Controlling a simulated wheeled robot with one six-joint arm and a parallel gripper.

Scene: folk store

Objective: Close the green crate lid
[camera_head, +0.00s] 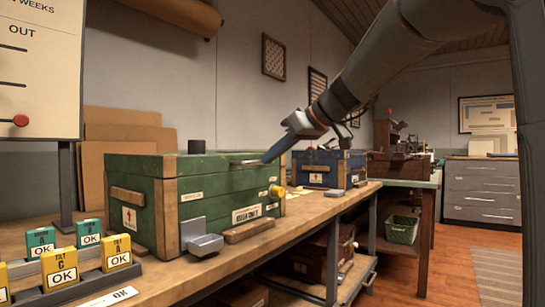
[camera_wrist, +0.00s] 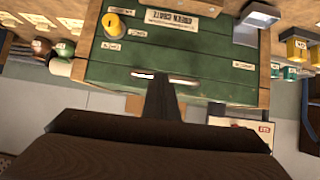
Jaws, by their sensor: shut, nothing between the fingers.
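The green crate (camera_head: 195,205) stands on the wooden bench, with wooden corners, a label and a yellow knob (camera_head: 276,191) on its front. Its green lid (camera_head: 190,160) lies down across the top in the head view; I cannot tell whether it is fully flush. A pale bar handle (camera_head: 243,162) is near the lid's front edge. The handle also shows in the wrist view (camera_wrist: 180,81). My gripper (camera_head: 267,158) is shut and empty, its tips at the lid's right front, close to the handle. I cannot tell whether they touch it. The wrist view shows the fingers (camera_wrist: 160,84) over the green surface.
A grey metal block (camera_head: 203,243) and a wooden strip (camera_head: 250,230) are at the crate's front. Yellow and teal tags marked OK (camera_head: 62,268) stand in a rack at left. A blue crate (camera_head: 328,168) is farther right.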

